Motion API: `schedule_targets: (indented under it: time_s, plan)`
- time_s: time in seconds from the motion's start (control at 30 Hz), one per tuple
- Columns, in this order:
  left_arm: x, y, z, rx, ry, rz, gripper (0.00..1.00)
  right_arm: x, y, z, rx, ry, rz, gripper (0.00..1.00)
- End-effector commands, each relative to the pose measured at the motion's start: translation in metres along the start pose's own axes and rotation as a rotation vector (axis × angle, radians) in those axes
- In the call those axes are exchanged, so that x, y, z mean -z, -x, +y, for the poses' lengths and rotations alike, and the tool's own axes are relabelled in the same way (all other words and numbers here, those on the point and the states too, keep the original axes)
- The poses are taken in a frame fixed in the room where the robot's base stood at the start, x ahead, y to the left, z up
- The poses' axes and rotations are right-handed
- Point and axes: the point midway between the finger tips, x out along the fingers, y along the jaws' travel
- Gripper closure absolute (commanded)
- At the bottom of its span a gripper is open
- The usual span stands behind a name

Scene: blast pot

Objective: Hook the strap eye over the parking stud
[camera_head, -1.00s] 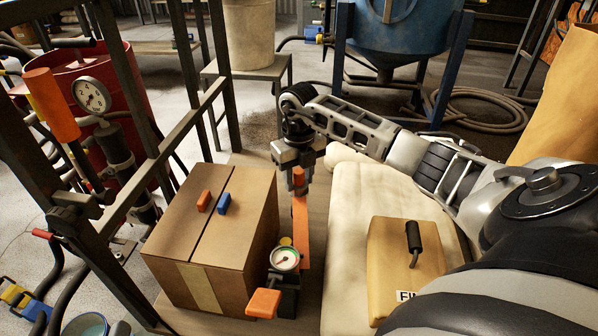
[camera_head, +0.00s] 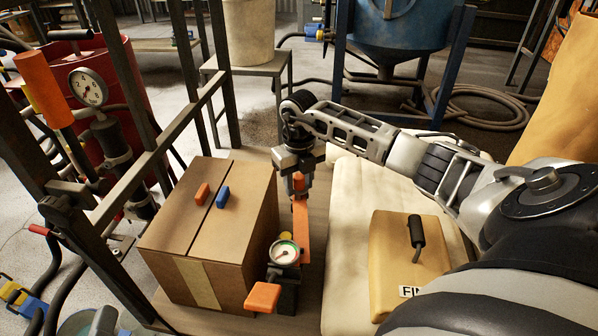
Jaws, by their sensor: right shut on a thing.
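My right gripper (camera_head: 299,184) points down in the middle of the head view, right of the cardboard box. It is shut on the upper end of an orange strip (camera_head: 301,225), which looks like the strap. The strip runs down from the fingers, upright, behind a small gauge (camera_head: 284,253). The strap eye is not clear, as the fingers cover the strip's top. I cannot make out the parking stud, nor tell whether the strip is on it. My left gripper is not in view.
The cardboard box (camera_head: 205,235) stands close left, with an orange and a blue block on top. An orange handle (camera_head: 263,297) juts out below the gauge. A pale padded sack (camera_head: 355,220) and a tan case (camera_head: 405,262) lie right. A dark metal frame (camera_head: 150,165) stands left.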

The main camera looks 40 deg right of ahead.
Motion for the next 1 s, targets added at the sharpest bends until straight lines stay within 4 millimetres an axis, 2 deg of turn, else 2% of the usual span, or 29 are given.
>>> schedule_targets:
  time_s: [0.57,1.0]
  plan:
    - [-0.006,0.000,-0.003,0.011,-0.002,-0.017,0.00,0.000,-0.004,0.000,0.000,-0.006,-0.001,0.84]
    - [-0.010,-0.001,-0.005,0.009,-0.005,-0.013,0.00,0.000,-0.017,0.000,0.000,-0.007,-0.001,0.84]
